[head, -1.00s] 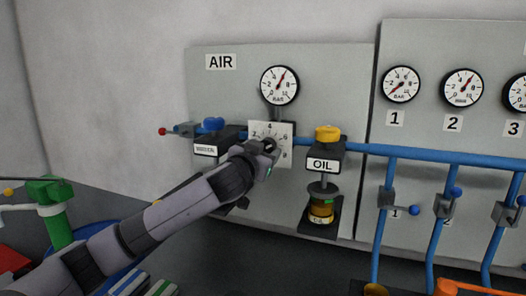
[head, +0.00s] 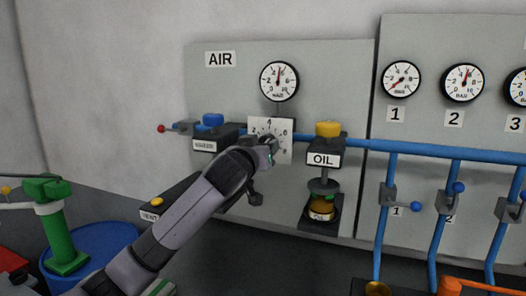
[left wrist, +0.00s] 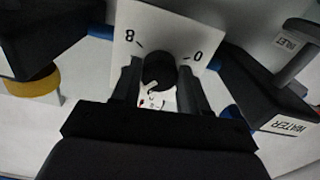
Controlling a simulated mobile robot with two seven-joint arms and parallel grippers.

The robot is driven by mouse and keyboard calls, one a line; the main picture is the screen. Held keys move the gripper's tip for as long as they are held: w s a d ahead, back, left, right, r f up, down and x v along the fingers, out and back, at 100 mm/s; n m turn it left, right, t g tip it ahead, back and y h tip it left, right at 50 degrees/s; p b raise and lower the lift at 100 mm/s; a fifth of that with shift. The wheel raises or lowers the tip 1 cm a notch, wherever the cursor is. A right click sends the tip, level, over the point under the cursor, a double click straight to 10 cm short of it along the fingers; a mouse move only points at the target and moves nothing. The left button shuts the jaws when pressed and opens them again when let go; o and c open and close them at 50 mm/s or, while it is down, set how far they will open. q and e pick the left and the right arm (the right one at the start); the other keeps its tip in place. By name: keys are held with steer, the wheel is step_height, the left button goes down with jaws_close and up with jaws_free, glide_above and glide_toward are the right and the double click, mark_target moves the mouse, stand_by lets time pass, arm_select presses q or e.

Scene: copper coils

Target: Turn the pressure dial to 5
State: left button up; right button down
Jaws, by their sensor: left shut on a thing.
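The pressure dial is a black round knob (left wrist: 158,72) with a white mark, on a white square plate (head: 284,152) with printed numbers, under the AIR sign. My left gripper (head: 270,150) is at the dial and hides the knob in the head view. In the left wrist view my left gripper (left wrist: 158,90) has one finger on each side of the knob, shut on it. The plate's 8 and 0 show upside down there. The AIR gauge (head: 279,81) above has its red needle almost straight up, between 4 and 6. My right gripper is not in view.
A water unit (head: 205,145) with a blue cap is left of the dial. The OIL unit (head: 323,160) with a yellow cap is close on its right. A blue pipe (head: 420,153) runs right to several valves. A blue drum (head: 95,245) stands lower left.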

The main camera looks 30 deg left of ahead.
arm_select(q)
steer(key=shift+f+n, duration=0.1)
steer(key=shift+n, duration=0.6)
steer(key=o, duration=1.1)
steer(key=shift+c, duration=0.2)
steer(key=shift+s, duration=0.1)
steer(key=b+v, duration=0.1)
steer(key=v, duration=0.6)
steer(key=shift+b, duration=0.4)
